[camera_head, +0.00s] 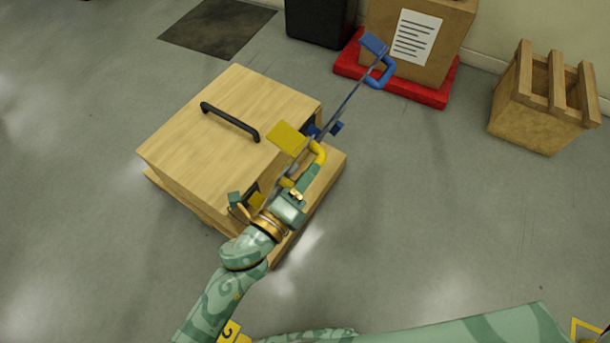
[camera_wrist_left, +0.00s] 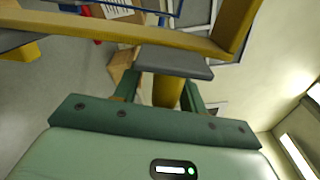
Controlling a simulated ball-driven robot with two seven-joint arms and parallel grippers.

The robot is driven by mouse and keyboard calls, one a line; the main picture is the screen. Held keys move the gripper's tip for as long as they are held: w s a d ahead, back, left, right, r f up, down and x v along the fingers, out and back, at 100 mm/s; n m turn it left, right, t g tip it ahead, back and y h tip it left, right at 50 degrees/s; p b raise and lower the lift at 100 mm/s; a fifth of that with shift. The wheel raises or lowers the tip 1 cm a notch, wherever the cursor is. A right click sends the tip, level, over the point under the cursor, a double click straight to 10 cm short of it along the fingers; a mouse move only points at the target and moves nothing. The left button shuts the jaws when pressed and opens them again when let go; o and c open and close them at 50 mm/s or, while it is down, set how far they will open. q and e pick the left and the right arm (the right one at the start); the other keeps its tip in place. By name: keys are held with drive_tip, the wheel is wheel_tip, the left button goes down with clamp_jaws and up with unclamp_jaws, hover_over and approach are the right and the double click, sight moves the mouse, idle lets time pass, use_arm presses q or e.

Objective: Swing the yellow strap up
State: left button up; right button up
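The yellow strap, with a square yellow plate (camera_head: 287,138) and a curved yellow grip, stands at the right side of a wooden box (camera_head: 235,105). My left gripper (camera_head: 300,187) is low beside it, reaching from below, just under the yellow grip. In the left wrist view a yellow bar (camera_wrist_left: 120,30) crosses the top. A dark yellow post (camera_wrist_left: 167,90) shows between the two green fingers of the gripper, with a gap beside the left finger. A grey plate (camera_wrist_left: 175,62) hides the post's top. My right gripper is not visible.
A blue strap end (camera_head: 380,72) rises on a thin bar beyond the yellow one. A black handle (camera_head: 230,122) is on the box top. Behind are a carton (camera_head: 432,50) on a red base (camera_head: 425,93) and a wooden crate (camera_head: 535,120). Floor right of the box is clear.

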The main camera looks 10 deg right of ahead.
use_arm(q)
drive_tip(key=shift+d+r, duration=0.1)
drive_tip(key=shift+s, duration=0.15)
drive_tip(key=p+v, duration=0.1)
drive_tip(key=v, duration=1.5)
drive_tip(key=shift+p, duration=0.3)
